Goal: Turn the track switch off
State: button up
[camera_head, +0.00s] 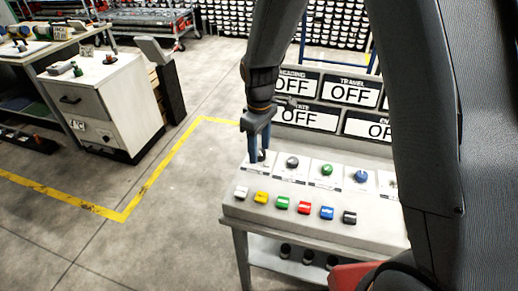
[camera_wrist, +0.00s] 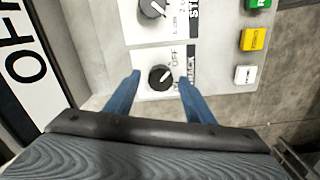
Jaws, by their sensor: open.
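The track switch is a black rotary knob (camera_wrist: 160,77) on a white label plate with "OFF" printed beside it and a partly hidden dark name strip ending in "RACK". In the head view it is at the left end of the knob row, mostly hidden by my gripper (camera_head: 260,152). In the wrist view my gripper (camera_wrist: 159,80) is open, with one blue finger on each side of the knob. I cannot tell whether the fingers touch it. The direction in which the knob points is unclear.
The console (camera_head: 330,222) carries more knobs, including a green one (camera_head: 327,170) and a blue one (camera_head: 361,176), and a front row of coloured buttons, including a red one (camera_head: 304,208). A white cabinet (camera_head: 105,100) stands left.

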aim_at(259, 152)
jog(key=shift+r+b, duration=0.8)
jog(key=shift+r, duration=2.8)
jog(key=s+d+m+t, duration=0.1)
jog(key=s+d+m, duration=1)
jog(key=s+d, duration=0.4)
jog(key=shift+s+d, duration=0.15)
jog(key=shift+r, duration=0.1)
